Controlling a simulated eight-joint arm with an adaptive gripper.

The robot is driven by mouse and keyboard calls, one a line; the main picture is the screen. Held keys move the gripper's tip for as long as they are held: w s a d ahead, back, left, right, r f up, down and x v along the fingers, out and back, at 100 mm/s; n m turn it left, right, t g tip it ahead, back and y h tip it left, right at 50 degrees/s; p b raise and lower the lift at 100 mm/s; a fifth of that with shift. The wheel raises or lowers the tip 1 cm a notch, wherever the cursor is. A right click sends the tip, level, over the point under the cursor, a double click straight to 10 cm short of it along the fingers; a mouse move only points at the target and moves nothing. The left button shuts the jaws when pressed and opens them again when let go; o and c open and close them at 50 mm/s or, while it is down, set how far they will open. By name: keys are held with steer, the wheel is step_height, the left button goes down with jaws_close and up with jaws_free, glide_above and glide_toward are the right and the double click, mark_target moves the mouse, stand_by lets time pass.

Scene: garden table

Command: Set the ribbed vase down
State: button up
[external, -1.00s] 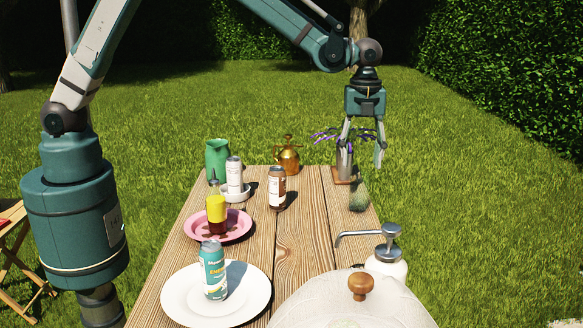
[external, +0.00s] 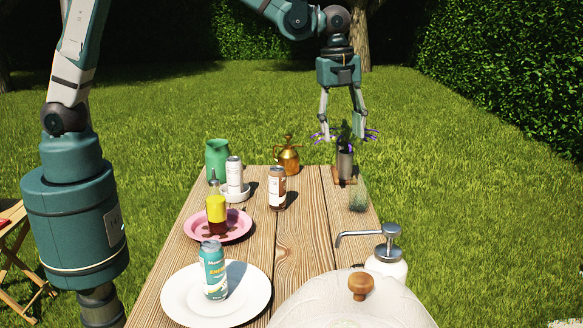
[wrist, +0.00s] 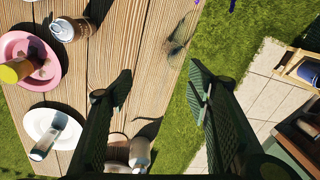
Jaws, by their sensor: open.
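A small clear, greenish vessel with fine lines (external: 358,195), which looks like the ribbed vase, stands near the right edge of the wooden table. In the wrist view the see-through vase (wrist: 180,42) shows faintly by the table's edge, ahead of my fingers.
A brown-labelled can (external: 277,190), a pink plate (external: 242,232) with a yellow bottle, and a white plate (external: 180,290) with a teal can stand left. A brass sprayer (external: 288,155) and green jug (external: 216,158) are at the back. A pump dispenser (external: 388,262) stands front right.

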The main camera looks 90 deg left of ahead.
steer(key=s+d+r+n+t, duration=0.1)
steer(key=s+r+n, duration=0.4)
steer(key=s, duration=0.5)
steer(key=s+d+r+n+t, duration=0.1)
steer(key=s+r+n+t, duration=0.1)
steer(key=s+r, duration=0.7)
steer(key=s+f+n+t, duration=0.3)
steer(key=s+n, duration=0.5)
steer(key=s, duration=1.2)
steer(key=shift+s+d+f, duration=0.2)
steer(key=shift+s+d, duration=0.15)
steer(key=shift+f, duration=0.25)
